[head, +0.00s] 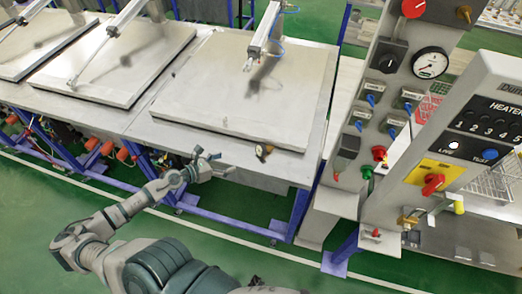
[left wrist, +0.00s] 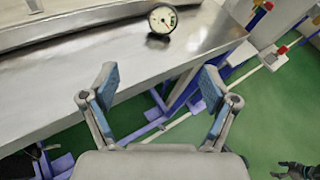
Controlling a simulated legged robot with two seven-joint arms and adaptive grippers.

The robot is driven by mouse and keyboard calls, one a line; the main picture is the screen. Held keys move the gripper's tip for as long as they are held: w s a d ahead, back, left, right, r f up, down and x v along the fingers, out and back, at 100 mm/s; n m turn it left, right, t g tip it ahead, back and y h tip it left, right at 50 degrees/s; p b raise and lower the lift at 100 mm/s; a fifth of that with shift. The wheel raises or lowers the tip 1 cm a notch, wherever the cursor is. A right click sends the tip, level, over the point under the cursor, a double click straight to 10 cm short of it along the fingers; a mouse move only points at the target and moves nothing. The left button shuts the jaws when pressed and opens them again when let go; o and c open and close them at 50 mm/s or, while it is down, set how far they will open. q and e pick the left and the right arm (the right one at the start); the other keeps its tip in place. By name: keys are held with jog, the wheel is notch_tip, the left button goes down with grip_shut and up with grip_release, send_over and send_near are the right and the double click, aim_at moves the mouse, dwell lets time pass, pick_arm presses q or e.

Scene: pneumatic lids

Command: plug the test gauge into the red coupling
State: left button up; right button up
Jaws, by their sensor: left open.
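The test gauge (head: 263,152) stands at the front edge of the nearest bench, its dial turned away in the head view. In the left wrist view its white dial (left wrist: 162,18) faces the camera, near the bench edge. My left gripper (head: 226,163) is open and empty, to the left of the gauge in the head view. The gauge lies beyond the gap between its fingers (left wrist: 155,92) in the left wrist view, apart from them. A red coupling (head: 380,153) sits on the grey panel, above a green one (head: 367,172). A dark gripper-like part, seemingly my right gripper (left wrist: 298,171), shows small at the lower right.
The bench (head: 300,168) carries large flat lids with pneumatic cylinders (head: 263,38). The panel has a fixed gauge (head: 430,63), blue-handled valves and a red rotary switch (head: 433,184). Blue bench legs (head: 299,212) stand below. Green floor is open in front.

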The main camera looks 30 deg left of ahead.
pick_arm(q)
jog(key=m, duration=0.2)
send_near(259, 150)
jog(key=x, duration=0.2)
jog(key=p+x, duration=0.1)
jog(key=x, duration=0.2)
jog(key=shift+w+a+f, duration=0.3)
jog(key=shift+f, duration=0.15)
jog(key=shift+w+d+f+p, duration=0.15)
jog(key=shift+w+d+p, duration=0.15)
jog(key=shift+w+d, duration=0.15)
jog(key=x, duration=0.4)
jog(key=shift+w+d+p, duration=0.2)
jog(key=shift+d+p, duration=0.15)
jog(key=shift+w+g, duration=0.2)
jog(key=shift+g, duration=0.1)
jog(key=shift+s+a, duration=0.1)
jog(key=shift+a, duration=0.05)
jog(key=c, duration=1.3)
jog(key=shift+c, duration=0.2)
pick_arm(e)
jog(key=shift+d+r, duration=0.15)
jog(key=shift+r, duration=0.4)
jog(key=shift+d+r, duration=0.15)
jog(key=shift+r, duration=0.35)
